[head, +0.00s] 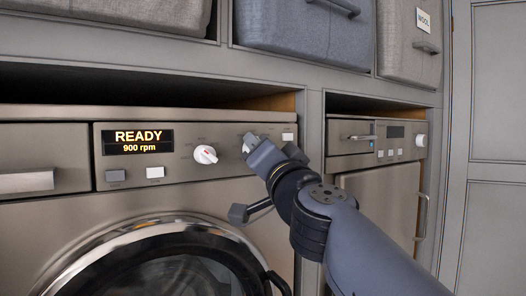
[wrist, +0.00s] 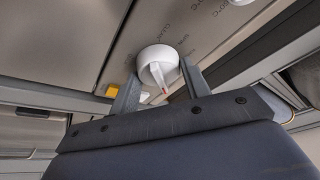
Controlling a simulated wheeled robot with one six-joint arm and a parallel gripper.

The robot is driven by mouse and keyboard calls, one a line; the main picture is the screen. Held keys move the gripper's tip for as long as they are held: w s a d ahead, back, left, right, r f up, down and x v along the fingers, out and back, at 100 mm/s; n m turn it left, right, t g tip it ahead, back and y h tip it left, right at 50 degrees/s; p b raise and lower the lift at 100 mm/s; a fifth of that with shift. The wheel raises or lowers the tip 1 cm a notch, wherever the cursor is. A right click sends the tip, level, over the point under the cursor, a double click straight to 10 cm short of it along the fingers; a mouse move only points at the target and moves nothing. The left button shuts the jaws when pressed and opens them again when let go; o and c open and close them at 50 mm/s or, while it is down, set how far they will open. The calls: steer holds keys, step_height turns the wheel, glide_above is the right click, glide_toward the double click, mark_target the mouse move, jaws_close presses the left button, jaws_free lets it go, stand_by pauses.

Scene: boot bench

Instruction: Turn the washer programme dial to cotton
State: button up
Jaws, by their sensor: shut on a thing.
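The washer (head: 70,150) has two white dials on its front panel. The left dial (head: 205,154) is uncovered, with a small red mark. My gripper (head: 252,145) is at the right dial (head: 245,142), which it partly covers in the head view. In the wrist view that white dial (wrist: 157,62) lies between the two fingers of my gripper (wrist: 159,70), with its ridge and a reddish pointer tip towards me. The fingers are shut on it. The display (head: 138,141) reads READY, 900 rpm.
Buttons (head: 155,173) sit below the display, and a small white one (head: 288,137) is right of the gripped dial. A round door (head: 140,243) is below. A second appliance (head: 376,140) stands to the right. Grey bins (head: 305,32) sit on the shelf above.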

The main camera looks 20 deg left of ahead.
stand_by(0.3)
steer(key=o, duration=1)
steer(key=shift+s, duration=0.1)
steer(key=b+v, duration=0.1)
steer(key=v, duration=0.9)
steer(key=shift+s+d+f, duration=0.15)
steer(key=shift+s+d, duration=0.05)
steer(key=shift+s, duration=0.05)
steer(key=shift+w, duration=0.1)
steer(key=p+x, duration=0.1)
steer(key=x, duration=0.9)
steer(key=shift+w+a, duration=0.25)
steer(key=shift+s+d, duration=0.1)
